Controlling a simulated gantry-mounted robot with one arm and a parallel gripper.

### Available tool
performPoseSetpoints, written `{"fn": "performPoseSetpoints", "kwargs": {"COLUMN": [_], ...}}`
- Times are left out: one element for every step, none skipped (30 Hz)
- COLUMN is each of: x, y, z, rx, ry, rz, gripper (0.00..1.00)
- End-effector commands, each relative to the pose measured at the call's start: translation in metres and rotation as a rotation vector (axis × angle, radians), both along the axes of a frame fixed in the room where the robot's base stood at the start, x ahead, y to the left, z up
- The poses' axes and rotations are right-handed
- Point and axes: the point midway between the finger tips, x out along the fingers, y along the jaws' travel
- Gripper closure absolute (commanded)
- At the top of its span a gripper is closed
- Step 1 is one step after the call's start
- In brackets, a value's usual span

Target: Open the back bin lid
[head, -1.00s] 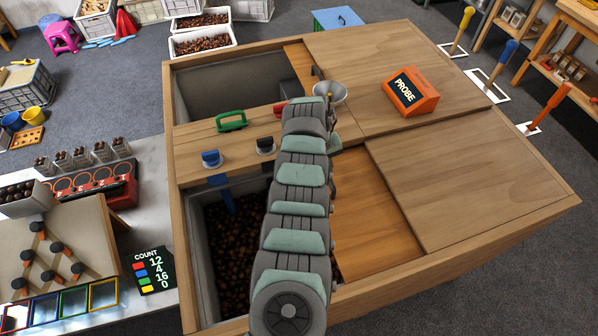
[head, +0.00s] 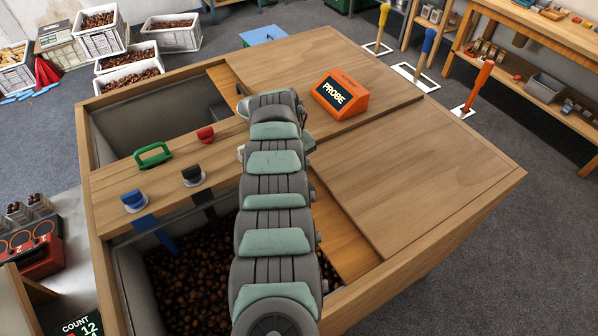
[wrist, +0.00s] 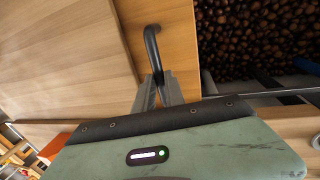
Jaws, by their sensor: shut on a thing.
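In the wrist view my gripper (wrist: 156,92) is shut on the black bar handle (wrist: 152,48) of an orange-brown sliding lid (wrist: 178,30). In the head view this lid (head: 335,225) is partly uncovered beside a bin of dark chestnuts (head: 195,275). Its right part runs under a wider pale wooden panel (head: 410,185). The chestnut bin is open left of the lid, and chestnuts also show in the wrist view (wrist: 255,40). My arm hides the handle and fingertips in the head view. The other bin (head: 150,115), farther away, is open and grey inside, with no contents visible.
A divider between the bins carries a green handle (head: 153,155) and blue (head: 134,200), black (head: 193,175) and red (head: 205,134) knobs. An orange PROBE box (head: 340,94) stands on the far panel (head: 320,60). The near panel's top is clear.

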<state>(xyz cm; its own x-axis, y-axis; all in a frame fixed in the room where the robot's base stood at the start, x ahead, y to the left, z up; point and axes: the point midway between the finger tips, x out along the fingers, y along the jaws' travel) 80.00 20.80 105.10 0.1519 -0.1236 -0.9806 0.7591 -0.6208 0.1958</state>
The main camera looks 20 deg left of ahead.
Motion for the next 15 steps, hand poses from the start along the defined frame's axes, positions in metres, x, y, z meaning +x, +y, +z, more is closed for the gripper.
{"fn": "performPoseSetpoints", "kwargs": {"x": [-0.0002,-0.0003,-0.0004,-0.0003,-0.0003,-0.0003,-0.0004,-0.0005,-0.0004,-0.0005,-0.0005,-0.0004,-0.0004,-0.0004,-0.0004], "y": [-0.0002,-0.0002,-0.0001,0.0,0.0,0.0001,0.0002,0.0003,0.0003,0.0004,0.0004,0.0004,0.0004,0.0004,0.0004], "z": [-0.0005,-0.0005,-0.0005,-0.0005,-0.0004,-0.0003,-0.0003,-0.0003,-0.0003,-0.0003,-0.0003,-0.0001,-0.0001,-0.0001,-0.0001], "rx": [0.0,-0.001,0.0,0.0,0.0,0.001,0.001,0.0,0.0,0.0,0.0,0.0,0.0,0.0,0.0], "ry": [0.0,0.001,0.001,0.001,0.001,0.001,0.001,0.001,0.001,0.001,0.001,0.001,0.001,0.001,0.001], "rz": [0.0,0.0,0.0,0.0,0.0,0.0,0.0,0.0,0.001,0.001,0.001,0.001,0.001,0.001,0.001], "gripper": [1.0,1.0,1.0,1.0,1.0,1.0,0.83,0.81,0.78,0.75,0.73,0.69,0.67,0.64,0.64]}}
